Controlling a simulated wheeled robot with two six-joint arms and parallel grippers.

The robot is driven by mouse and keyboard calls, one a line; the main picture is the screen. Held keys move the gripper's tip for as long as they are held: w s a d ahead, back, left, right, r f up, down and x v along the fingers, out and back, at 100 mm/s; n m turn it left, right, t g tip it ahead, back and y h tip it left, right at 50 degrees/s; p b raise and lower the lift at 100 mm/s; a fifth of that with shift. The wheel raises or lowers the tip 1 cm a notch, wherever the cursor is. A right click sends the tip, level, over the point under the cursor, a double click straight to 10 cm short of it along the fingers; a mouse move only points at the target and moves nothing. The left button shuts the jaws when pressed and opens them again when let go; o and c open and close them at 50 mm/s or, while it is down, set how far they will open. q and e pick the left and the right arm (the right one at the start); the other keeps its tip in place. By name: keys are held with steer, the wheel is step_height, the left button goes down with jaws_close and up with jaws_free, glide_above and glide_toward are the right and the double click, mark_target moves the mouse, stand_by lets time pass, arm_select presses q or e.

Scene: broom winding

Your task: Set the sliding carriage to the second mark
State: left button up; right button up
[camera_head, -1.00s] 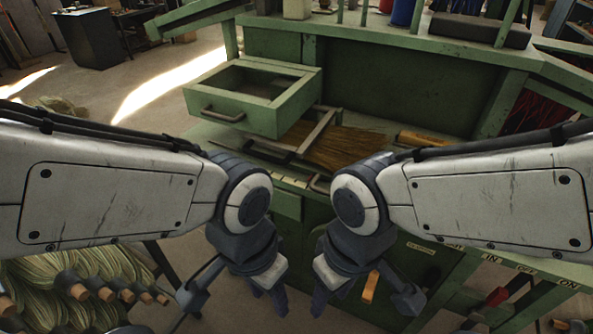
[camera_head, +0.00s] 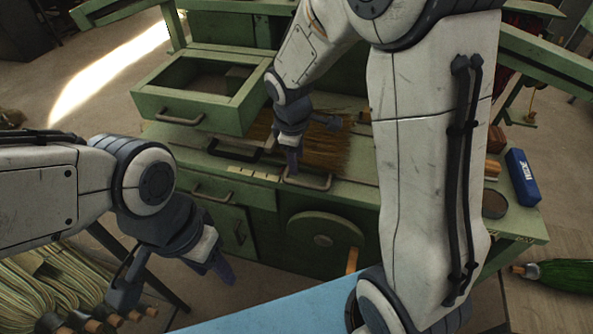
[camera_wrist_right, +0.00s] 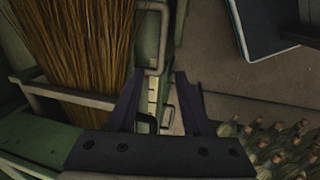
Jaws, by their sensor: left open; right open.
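The sliding carriage seems to be the frame with a pale U-shaped handle (camera_head: 307,182) at the bench's front edge, beside the broom bristles (camera_head: 335,145). The handle also shows in the right wrist view (camera_wrist_right: 163,40). A pale strip with marks (camera_head: 252,173) lies left of the handle; I cannot read which mark the carriage stands at. My right gripper (camera_head: 293,168) is open and empty, just above and left of the handle, apparently not touching it. Its fingers show apart in the right wrist view (camera_wrist_right: 160,90). My left gripper (camera_head: 222,270) is open and empty, low in front of the bench.
An open green drawer box (camera_head: 200,90) stands at the bench's left, close to my right forearm. A round disc (camera_head: 325,240) is on the bench front. A blue box (camera_head: 522,177) stands at the right end. Bundles of fibre (camera_head: 65,275) lie at lower left.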

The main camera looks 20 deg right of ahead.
mark_target(298, 182)
steer(key=f, duration=0.6)
steer(key=w+f, duration=0.1)
steer(key=f, duration=0.2)
steer(key=shift+w+d+f, duration=0.1)
steer(key=shift+d+f, duration=0.15)
steer(key=shift+d, duration=0.15)
jaws_close()
stand_by(0.9)
